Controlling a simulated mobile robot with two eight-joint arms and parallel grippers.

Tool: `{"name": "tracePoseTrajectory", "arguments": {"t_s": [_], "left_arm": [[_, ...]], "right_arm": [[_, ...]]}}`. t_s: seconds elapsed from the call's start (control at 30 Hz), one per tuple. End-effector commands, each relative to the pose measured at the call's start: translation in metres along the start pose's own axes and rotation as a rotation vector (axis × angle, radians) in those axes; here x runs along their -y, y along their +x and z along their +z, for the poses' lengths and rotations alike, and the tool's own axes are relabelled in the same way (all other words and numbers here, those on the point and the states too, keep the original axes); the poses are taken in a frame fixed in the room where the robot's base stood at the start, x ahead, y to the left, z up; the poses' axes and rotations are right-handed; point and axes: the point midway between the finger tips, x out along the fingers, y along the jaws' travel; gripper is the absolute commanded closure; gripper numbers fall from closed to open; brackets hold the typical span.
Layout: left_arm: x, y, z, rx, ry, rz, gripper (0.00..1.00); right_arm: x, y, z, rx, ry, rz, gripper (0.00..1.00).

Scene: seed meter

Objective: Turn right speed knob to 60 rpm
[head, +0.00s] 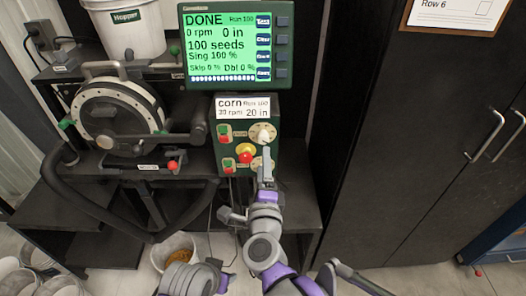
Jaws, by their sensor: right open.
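The control box (229,185) is green-faced and stands below the display. It has two round dials on its right side, an upper dial with a pale knob (263,136) and a lower dial (256,163). My right gripper (266,168) is open at the lower dial and partly covers it. I cannot tell whether its fingers touch the knob. The knob's pointer and the dial's marks are too small to read. The display (228,45) reads DONE, 0 rpm, 100 seeds. My left gripper does not show.
A red mushroom button (246,156) and green and red buttons sit left of the dials. The seed meter (116,113) stands on the black bench to the left. A white bucket (174,249) is on the floor below. A dark cabinet (415,150) stands to the right.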

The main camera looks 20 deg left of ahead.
Motion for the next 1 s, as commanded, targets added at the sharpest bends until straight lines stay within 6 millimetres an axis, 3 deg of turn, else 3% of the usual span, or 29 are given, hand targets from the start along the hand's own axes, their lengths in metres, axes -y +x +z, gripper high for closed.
{"name": "tracePoseTrajectory", "arguments": {"t_s": [0.1, 0.23, 0.77, 0.87, 1.0], "left_arm": [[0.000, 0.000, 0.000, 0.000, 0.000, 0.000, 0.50], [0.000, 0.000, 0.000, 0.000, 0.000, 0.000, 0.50], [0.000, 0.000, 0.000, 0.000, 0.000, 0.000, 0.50], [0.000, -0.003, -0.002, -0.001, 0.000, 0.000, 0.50], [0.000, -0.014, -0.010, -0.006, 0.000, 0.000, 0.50]], "right_arm": [[0.000, -0.016, 0.001, 0.001, 0.000, 0.000, 0.30], [0.000, -0.024, 0.000, 0.000, 0.000, 0.000, 0.30], [0.001, -0.025, -0.001, 0.001, -0.006, 0.000, 0.30], [0.009, -0.026, -0.007, 0.029, -0.073, -0.001, 0.30], [0.022, -0.037, -0.031, 0.140, -0.354, 0.037, 0.30]]}}
